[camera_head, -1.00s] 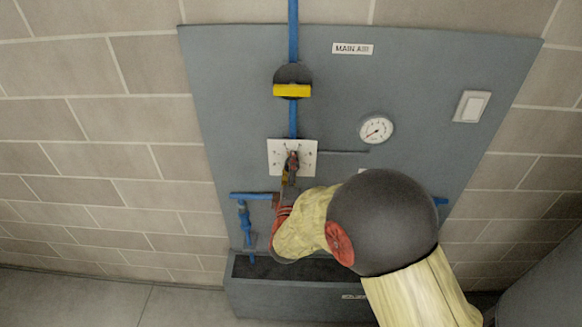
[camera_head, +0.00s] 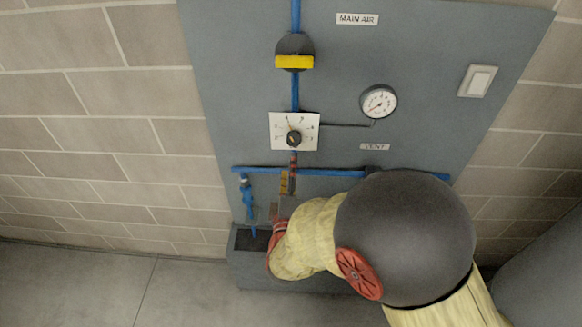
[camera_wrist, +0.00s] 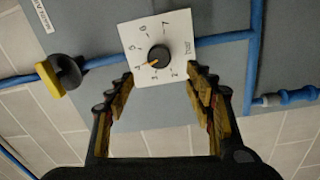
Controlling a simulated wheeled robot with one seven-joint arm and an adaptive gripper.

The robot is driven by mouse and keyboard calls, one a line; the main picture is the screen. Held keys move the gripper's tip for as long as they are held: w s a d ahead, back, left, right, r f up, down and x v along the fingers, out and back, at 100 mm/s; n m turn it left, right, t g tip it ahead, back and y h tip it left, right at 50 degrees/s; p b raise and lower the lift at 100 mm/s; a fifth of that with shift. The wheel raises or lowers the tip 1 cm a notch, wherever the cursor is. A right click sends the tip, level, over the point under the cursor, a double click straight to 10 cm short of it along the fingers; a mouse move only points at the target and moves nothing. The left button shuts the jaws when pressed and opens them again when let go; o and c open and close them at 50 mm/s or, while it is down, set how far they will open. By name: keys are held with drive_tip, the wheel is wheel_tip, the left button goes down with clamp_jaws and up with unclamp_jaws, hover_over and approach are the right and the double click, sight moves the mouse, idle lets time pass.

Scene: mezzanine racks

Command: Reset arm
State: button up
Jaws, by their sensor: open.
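My gripper (camera_head: 291,165) is in front of the panel, just below the white dial plate (camera_head: 276,120) with its black knob (camera_head: 294,137). In the wrist view my gripper (camera_wrist: 162,76) has its two fingers spread apart with nothing between them. The dial plate (camera_wrist: 178,25) and black knob (camera_wrist: 159,57) show beyond the fingertips, and the knob's pointer is towards the lower left there. The gripper looks apart from the knob. My forearm hides part of the lower panel.
The grey panel (camera_head: 235,70) carries a yellow-handled valve (camera_head: 294,62), a round gauge (camera_head: 378,102), a white switch (camera_head: 478,81) and blue pipes (camera_head: 330,172). A grey trough (camera_head: 243,258) stands below. Open floor (camera_head: 70,285) lies at the left.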

idle(0.3)
drive_tip(key=s+a+f+m+g+y, duration=0.1)
drive_tip(key=s+a+f+m+g, duration=0.15)
drive_tip(key=f, duration=0.35)
drive_tip(key=s+a+f+m+g+y, duration=0.1)
drive_tip(key=a+f+g+y, duration=0.15)
drive_tip(key=f, duration=0.35)
drive_tip(key=s+f+m+g+b, duration=0.2)
drive_tip(key=s+f+m+g, duration=0.15)
drive_tip(key=s+g, duration=0.45)
drive_tip(key=s+d+r+m+h+b, duration=0.1)
drive_tip(key=s+d+r+m+b, duration=0.2)
drive_tip(key=d, duration=0.5)
drive_tip(key=s+d+r+m+h+b, duration=0.1)
drive_tip(key=s+d+r+m+b, duration=0.2)
drive_tip(key=s+d+r, duration=0.2)
drive_tip(key=s+d+r+m+h+b, duration=0.1)
drive_tip(key=s+d+r, duration=0.4)
drive_tip(key=d, duration=0.7)
drive_tip(key=s+m+b, duration=0.1)
drive_tip(key=s+b, duration=0.1)
drive_tip(key=shift+s+m+b, duration=0.2)
drive_tip(key=shift+m+b, duration=0.2)
